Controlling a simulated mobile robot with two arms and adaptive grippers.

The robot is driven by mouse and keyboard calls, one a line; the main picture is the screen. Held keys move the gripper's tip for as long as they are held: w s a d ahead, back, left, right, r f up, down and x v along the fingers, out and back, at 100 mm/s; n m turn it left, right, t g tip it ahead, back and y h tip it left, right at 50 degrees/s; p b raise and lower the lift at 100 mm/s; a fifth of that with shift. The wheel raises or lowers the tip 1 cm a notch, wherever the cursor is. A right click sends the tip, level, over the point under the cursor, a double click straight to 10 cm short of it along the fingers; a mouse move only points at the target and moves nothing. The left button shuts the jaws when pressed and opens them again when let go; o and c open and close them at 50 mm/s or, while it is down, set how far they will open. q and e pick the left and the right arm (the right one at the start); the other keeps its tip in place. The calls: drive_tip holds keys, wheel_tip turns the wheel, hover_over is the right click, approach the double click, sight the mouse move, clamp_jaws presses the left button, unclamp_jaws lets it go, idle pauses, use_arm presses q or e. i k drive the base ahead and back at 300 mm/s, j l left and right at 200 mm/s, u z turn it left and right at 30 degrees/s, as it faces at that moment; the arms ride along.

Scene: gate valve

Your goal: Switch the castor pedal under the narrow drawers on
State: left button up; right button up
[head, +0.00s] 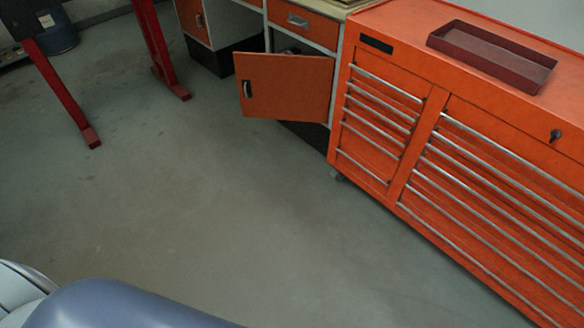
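An orange tool cabinet (400,60) stands at the right. Its narrow drawers (372,137) form the left column, with silver handles, and look shut. Under their left front corner a small grey castor (337,174) shows at floor level. It is too small and dark to tell its pedal or the pedal's position. Neither of my grippers is in view.
Wide drawers (500,205) fill the cabinet's right side. A dark red tray (492,55) lies on its top. An orange door (285,86) stands open on the workbench left of the cabinet. Red legs (62,92) stand at upper left. The middle floor (200,210) is clear.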

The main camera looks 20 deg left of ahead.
sight(335, 173)
drive_tip(key=u, duration=0.1)
drive_tip(key=i+j, duration=0.15)
drive_tip(key=i, duration=0.45)
drive_tip(key=i+j, duration=0.2)
drive_tip(key=i, duration=0.4)
drive_tip(key=j+u, duration=0.05)
